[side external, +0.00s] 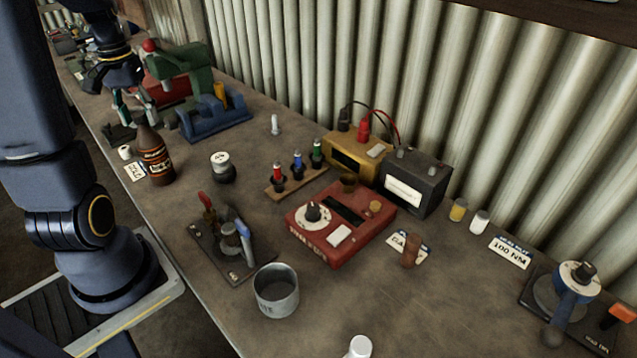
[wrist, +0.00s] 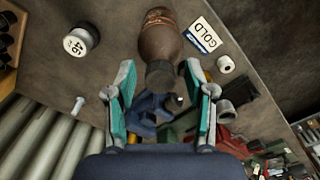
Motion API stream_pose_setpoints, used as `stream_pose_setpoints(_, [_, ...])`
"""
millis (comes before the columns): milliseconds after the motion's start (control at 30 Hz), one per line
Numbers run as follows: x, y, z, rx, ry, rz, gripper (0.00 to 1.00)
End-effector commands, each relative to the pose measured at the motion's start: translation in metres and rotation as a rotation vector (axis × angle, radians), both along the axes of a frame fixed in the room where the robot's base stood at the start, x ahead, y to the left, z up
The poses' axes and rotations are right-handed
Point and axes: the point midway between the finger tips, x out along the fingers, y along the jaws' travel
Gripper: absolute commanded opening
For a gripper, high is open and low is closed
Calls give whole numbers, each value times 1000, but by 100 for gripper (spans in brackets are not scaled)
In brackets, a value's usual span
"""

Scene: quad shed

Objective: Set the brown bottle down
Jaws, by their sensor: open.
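The brown bottle (side external: 156,160) stands upright on the bench, with a dark label band and a narrow neck. It touches or nearly touches a white card (side external: 135,171) that reads GOLD in the wrist view (wrist: 206,35). My gripper (side external: 136,114) is open and empty, with teal fingers near the bottle's top. In the wrist view, the bottle (wrist: 158,35) lies ahead of my gripper (wrist: 160,72), its neck end appearing between the spread fingertips with gaps on both sides.
A small white cylinder (side external: 125,152) sits by the card. A white-topped dark weight (side external: 221,167) stands right of the bottle. A blue vise-like tool (side external: 213,118) and a green press (side external: 180,62) stand behind my gripper. The bench between bottle and weight is clear.

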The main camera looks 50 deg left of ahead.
Motion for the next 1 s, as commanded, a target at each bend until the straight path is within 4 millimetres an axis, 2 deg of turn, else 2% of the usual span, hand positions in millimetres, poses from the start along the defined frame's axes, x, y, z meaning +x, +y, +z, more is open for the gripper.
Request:
stream_pose_setpoints(300, [1, 1, 71, 6, -4, -2, 54])
stream_pose_setpoints(400, [0, 1, 89, 5, -2, 0, 54])
stream_pose_setpoints(567, [1, -1, 107, 4, -2, -3, 54])
stream_pose_setpoints(633, [7, -11, 111, 11, -14, -29, 54])
stream_pose_setpoints(667, [13, -20, 114, 20, -26, -52, 54])
stream_pose_setpoints(733, [30, -54, 117, 48, -68, -138, 54])
stream_pose_setpoints(767, [37, -73, 117, 64, -92, -184, 54])
stream_pose_setpoints(833, [50, -124, 116, 101, -161, -310, 54])
stream_pose_setpoints(900, [54, -174, 111, 134, -233, -435, 54])
stream_pose_setpoints(1000, [47, -232, 100, 168, -333, -589, 54])
